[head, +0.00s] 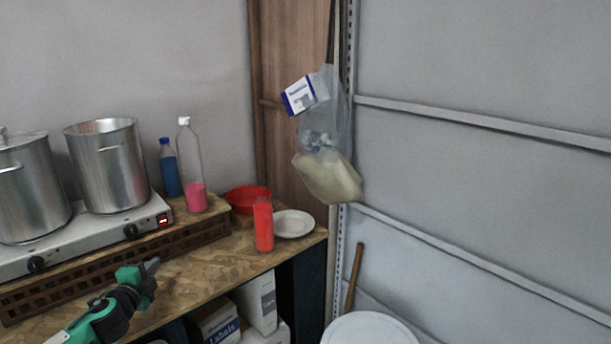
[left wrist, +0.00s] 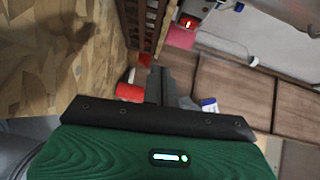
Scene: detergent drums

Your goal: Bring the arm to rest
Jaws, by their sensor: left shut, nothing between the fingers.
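My left gripper (head: 151,267) is in the lower left of the head view, above the front part of the wooden counter (head: 205,270). Its dark fingers are shut and empty, pointing to the right. In the left wrist view its fingers (left wrist: 160,85) show closed together beyond the green housing. The gripper is apart from the red cylinder (head: 264,225), which stands upright near the counter's right end. My right gripper is not seen in either view.
A hot plate (head: 90,240) with two steel pots stands at the left. Bottles, a red bowl (head: 246,200) and a white plate (head: 294,224) are at the back right. A bag (head: 328,175) hangs by the corner. Boxes (head: 260,300) sit below. The counter's front edge is close to the gripper.

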